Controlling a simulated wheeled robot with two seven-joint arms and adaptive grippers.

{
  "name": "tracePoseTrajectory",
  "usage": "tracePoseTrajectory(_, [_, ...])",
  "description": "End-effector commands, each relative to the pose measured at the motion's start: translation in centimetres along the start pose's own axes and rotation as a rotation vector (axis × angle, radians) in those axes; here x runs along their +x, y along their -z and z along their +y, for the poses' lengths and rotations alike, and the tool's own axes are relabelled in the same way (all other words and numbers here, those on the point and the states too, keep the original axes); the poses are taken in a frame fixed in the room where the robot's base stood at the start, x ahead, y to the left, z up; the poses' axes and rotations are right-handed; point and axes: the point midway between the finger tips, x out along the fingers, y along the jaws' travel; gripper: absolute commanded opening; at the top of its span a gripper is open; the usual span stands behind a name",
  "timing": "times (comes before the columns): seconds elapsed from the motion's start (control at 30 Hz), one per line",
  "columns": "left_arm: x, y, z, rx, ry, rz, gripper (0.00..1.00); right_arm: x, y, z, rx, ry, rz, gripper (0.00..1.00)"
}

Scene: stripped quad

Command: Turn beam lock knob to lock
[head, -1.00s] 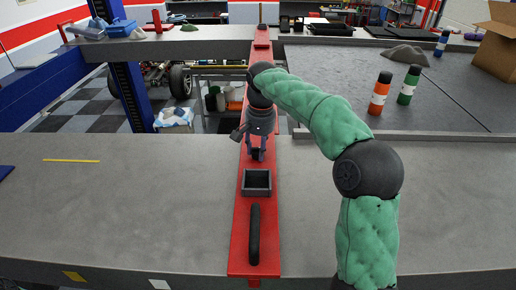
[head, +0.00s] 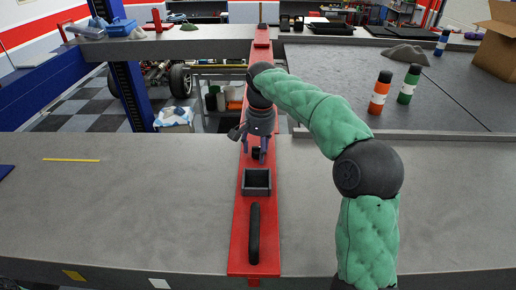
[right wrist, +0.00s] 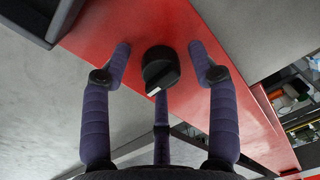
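The beam lock knob (right wrist: 160,68) is a small round black knob with a raised grip bar and a white mark at its lower end in the right wrist view. It sits on the red beam (right wrist: 105,45). In the head view the knob (head: 256,154) shows small between the fingers of my right gripper (head: 255,151). In the right wrist view my right gripper (right wrist: 160,58) is open, its fingers spread around the knob. Gaps show between the knob and the two upper fingers; whether the lower finger touches it I cannot tell. My left gripper is in no view.
A dark square open box (head: 256,190) and a black bar handle (head: 254,233) are on the beam, nearer than the knob. The grey bench top (head: 130,205) is mostly clear. Orange (head: 380,93) and green (head: 408,85) cans stand farther back right.

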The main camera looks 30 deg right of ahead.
Motion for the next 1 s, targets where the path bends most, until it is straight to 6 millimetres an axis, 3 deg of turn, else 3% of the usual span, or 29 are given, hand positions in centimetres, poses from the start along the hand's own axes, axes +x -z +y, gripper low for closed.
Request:
tracePoseTrajectory(0.33, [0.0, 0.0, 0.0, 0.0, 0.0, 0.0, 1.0, -1.5, 0.1, -0.1, -0.001, 0.003, 0.005, 0.6])
tracePoseTrajectory(0.7, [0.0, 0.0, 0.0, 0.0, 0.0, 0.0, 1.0, -8.6, 0.1, -0.1, 0.0, 0.004, 0.005, 0.6])
tracePoseTrajectory(1.0, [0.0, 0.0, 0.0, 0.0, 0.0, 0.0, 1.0, -11.7, 0.1, -0.1, -0.001, 0.002, 0.002, 0.6])
